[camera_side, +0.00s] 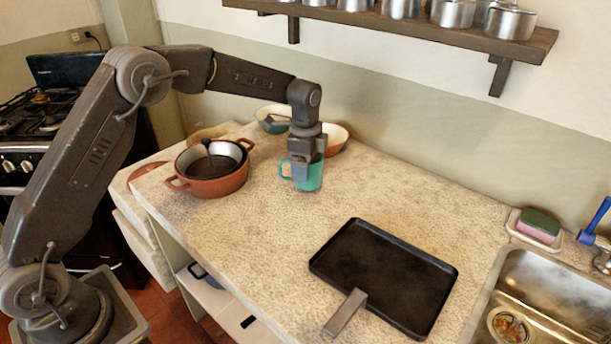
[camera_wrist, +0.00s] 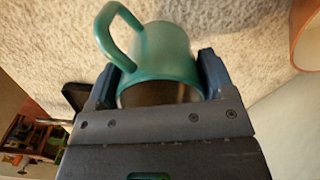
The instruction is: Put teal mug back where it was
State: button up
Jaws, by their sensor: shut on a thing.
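The teal mug (camera_side: 312,178) is on or just above the speckled counter, right of the terracotta pot; I cannot tell whether its base touches. Its handle points left in the side view. My gripper (camera_side: 304,160) comes down on it from above and is shut on it. In the wrist view the mug (camera_wrist: 165,55) sits between the two fingers of my gripper (camera_wrist: 160,85), with its handle at the upper left. Part of the mug's rim and upper body is hidden behind the gripper in the side view.
A terracotta pot (camera_side: 212,186) stands left of the mug. Bowls (camera_side: 336,138) stand close behind my gripper. A black griddle (camera_side: 385,275) lies toward the front right, by the sink (camera_side: 545,290). A wall shelf (camera_side: 450,35) with metal pots hangs above. Counter between mug and griddle is clear.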

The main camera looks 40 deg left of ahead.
jog(key=shift+f, duration=1.8)
jog(key=shift+f, duration=0.1)
jog(key=o, duration=1.1)
jog(key=shift+f, duration=0.1)
jog(key=shift+o, duration=0.2)
